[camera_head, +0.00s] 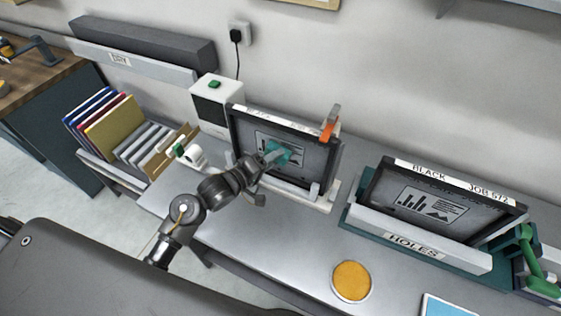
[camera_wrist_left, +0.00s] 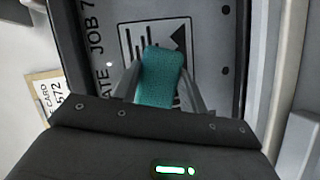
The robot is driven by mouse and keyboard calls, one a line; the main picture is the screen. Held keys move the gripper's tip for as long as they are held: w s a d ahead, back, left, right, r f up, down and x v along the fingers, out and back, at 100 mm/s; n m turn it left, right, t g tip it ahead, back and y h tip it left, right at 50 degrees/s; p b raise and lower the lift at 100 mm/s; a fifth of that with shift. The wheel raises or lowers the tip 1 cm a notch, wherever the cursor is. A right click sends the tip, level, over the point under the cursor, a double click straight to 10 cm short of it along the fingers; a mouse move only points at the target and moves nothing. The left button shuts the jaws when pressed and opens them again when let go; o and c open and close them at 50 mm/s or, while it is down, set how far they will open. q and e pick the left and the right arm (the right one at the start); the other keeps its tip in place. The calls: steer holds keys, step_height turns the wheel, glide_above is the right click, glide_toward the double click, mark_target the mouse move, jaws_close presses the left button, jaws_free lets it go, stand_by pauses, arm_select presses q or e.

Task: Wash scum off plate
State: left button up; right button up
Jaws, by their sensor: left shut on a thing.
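A dark-framed grey plate (camera_head: 305,170) with a printed chart stands tilted in a white holder (camera_head: 325,196) at the middle of the bench. My left gripper (camera_head: 270,156) is in front of the plate's face. It is shut on a teal pad (camera_head: 279,151), which overlaps the chart. In the left wrist view the pad (camera_wrist_left: 161,78) sits between the two fingers of the left gripper (camera_wrist_left: 160,85), over the plate's chart (camera_wrist_left: 135,38). I cannot tell whether it touches the plate. No scum can be made out clearly. My right gripper is not in view.
A second framed plate (camera_head: 432,208) stands in a teal-based holder at right, labelled HOLES. An orange clip (camera_head: 329,128) is at the first plate's top right corner. A white box (camera_head: 215,100) stands behind. An orange round dish (camera_head: 351,281) lies on the front bench. Folders fill a rack at left.

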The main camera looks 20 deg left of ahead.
arm_select(q)
steer(key=shift+a, duration=0.4)
steer(key=shift+w, duration=0.1)
steer(key=shift+w+a, duration=0.15)
steer(key=shift+a, duration=0.7)
steer(key=shift+w+a, duration=0.1)
steer(key=shift+a, duration=0.75)
steer(key=shift+a, duration=0.1)
steer(key=shift+w+a, duration=0.2)
steer(key=shift+a, duration=1.45)
steer(key=shift+s+d, duration=0.1)
steer(key=shift+s, duration=0.05)
steer(key=shift+s+a, duration=0.25)
steer(key=shift+s, duration=1.2)
steer(key=shift+s+a, duration=0.2)
steer(key=shift+s, duration=1.25)
